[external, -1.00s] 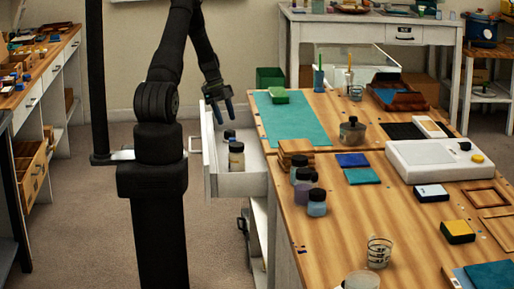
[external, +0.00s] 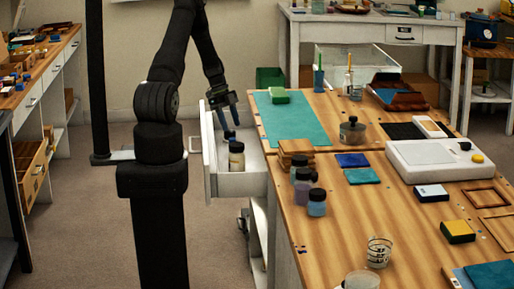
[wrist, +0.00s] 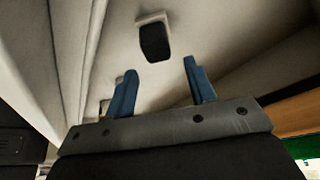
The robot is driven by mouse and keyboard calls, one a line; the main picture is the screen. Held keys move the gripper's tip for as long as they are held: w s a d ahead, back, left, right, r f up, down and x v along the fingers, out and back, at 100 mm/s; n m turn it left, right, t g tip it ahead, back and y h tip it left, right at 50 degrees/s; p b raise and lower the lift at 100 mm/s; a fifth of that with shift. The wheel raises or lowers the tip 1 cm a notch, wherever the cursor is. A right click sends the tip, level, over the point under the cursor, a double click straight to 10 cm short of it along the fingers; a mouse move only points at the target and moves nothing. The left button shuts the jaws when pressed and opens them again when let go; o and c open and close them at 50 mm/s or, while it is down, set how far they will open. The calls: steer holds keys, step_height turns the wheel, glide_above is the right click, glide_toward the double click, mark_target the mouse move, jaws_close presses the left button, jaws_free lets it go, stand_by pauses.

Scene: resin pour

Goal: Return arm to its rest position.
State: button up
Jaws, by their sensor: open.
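My gripper (external: 229,133) hangs over the open white drawer (external: 240,186) at the left end of the workbench, with its blue fingers pointing down. The fingers are apart, and nothing shows between them. In the wrist view, the two blue fingers (wrist: 163,92) are spread against the pale drawer interior. A cream-bodied jar (external: 236,160) with a dark lid stands in the drawer, just below the fingers. Another dark-topped item (external: 247,134) is behind it, partly hidden. In the wrist view a dark shape with a pale edge (wrist: 155,40) lies beyond the fingers; I cannot tell what it is.
The wooden workbench (external: 340,215) is right of the drawer. Near its left edge stand several jars (external: 317,203) and a wood block stack (external: 295,147). A teal mat (external: 292,122) lies farther back. The floor (external: 225,250) in front of the drawer is clear.

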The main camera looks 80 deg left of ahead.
mark_target(230, 130)
steer(key=shift+f, duration=0.1)
step_height(230, 130, down, 4)
steer(key=shift+r, duration=0.2)
steer(key=v, duration=1.2)
steer(key=x, duration=1.2)
steer(key=shift+d, duration=0.1)
step_height(230, 130, up, 31)
steer(key=w+d+m, duration=0.1)
steer(key=w+d, duration=0.7)
steer(key=w, duration=0.3)
steer(key=w+d+m, duration=0.1)
steer(key=w+d, duration=0.7)
steer(key=w, duration=0.4)
steer(key=shift+w+d+f+g+h, duration=0.2)
steer(key=shift+w+d+g+h, duration=0.05)
steer(key=shift+g+h, duration=0.05)
